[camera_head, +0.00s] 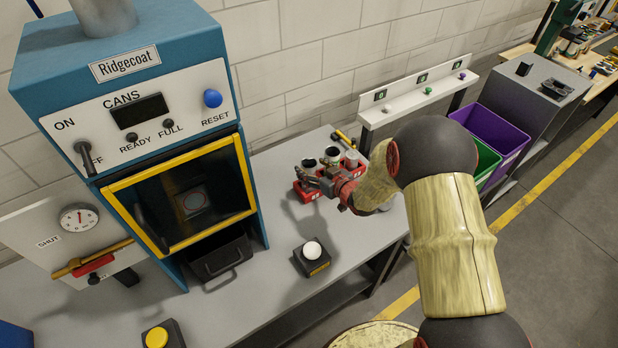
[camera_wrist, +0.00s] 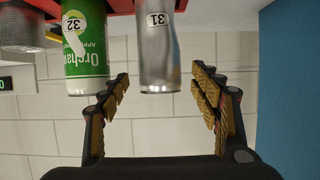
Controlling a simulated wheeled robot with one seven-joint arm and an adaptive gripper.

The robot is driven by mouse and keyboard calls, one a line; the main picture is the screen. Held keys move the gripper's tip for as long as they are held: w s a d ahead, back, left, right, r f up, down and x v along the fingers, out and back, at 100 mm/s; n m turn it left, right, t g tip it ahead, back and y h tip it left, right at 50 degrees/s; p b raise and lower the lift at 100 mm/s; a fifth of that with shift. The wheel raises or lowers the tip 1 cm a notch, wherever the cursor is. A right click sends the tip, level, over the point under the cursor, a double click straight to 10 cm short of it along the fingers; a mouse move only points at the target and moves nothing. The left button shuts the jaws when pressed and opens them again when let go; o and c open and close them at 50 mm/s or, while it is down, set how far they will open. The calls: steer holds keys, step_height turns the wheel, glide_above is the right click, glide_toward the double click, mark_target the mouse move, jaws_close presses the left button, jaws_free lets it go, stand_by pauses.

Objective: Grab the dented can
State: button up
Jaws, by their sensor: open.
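My gripper (camera_head: 322,180) is open, with its two fingers (camera_wrist: 160,98) spread apart in the wrist view. A silver can (camera_wrist: 159,52) with a tag reading 31 appears between and beyond the fingertips, and no contact shows. Its sides look slightly uneven, but I cannot tell for certain whether it is dented. A green can (camera_wrist: 84,55) tagged 32 is left of it, and a grey ribbed can (camera_wrist: 22,28) is at the far left. In the head view, cans stand in red holders (camera_head: 305,192) by my gripper, partly hidden by it.
The blue Ridgecoat machine (camera_head: 185,130) stands left on the grey bench (camera_head: 283,240). A black box with a white button (camera_head: 312,250) sits in front of the holders. A hammer (camera_head: 343,138) lies behind them. Purple (camera_head: 497,135) and green (camera_head: 485,163) bins are at the right.

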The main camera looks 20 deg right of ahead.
steer(key=shift+x, duration=1.3)
steer(key=shift+c, duration=1.4)
steer(key=c, duration=0.6)
